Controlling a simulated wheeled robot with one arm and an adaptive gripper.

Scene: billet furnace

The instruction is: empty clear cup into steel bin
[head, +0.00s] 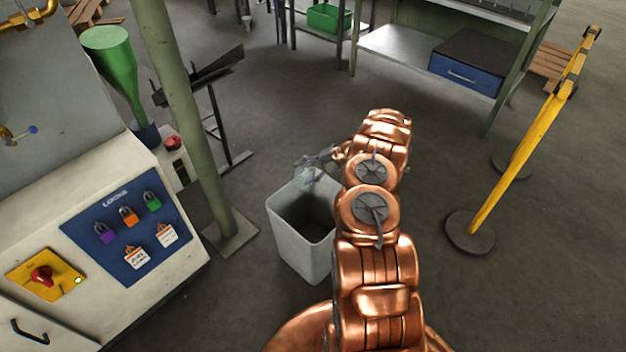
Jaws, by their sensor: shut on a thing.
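The steel bin (304,247) is a light grey, square, open-topped container on the floor, just left of my copper arm. Its inside looks dark and I cannot make out any contents. My gripper (318,162) is over the bin's far rim, partly hidden behind my arm. It is shut on the clear cup (306,177), which is see-through and hard to make out. The cup seems tilted over the bin's opening. I cannot tell whether anything is still in it.
A green post (190,120) on a base plate stands left of the bin, beside a control cabinet with a padlock board (130,228). A yellow barrier (530,140) stands at right. A workbench with a blue drawer (466,75) is behind. Floor between is clear.

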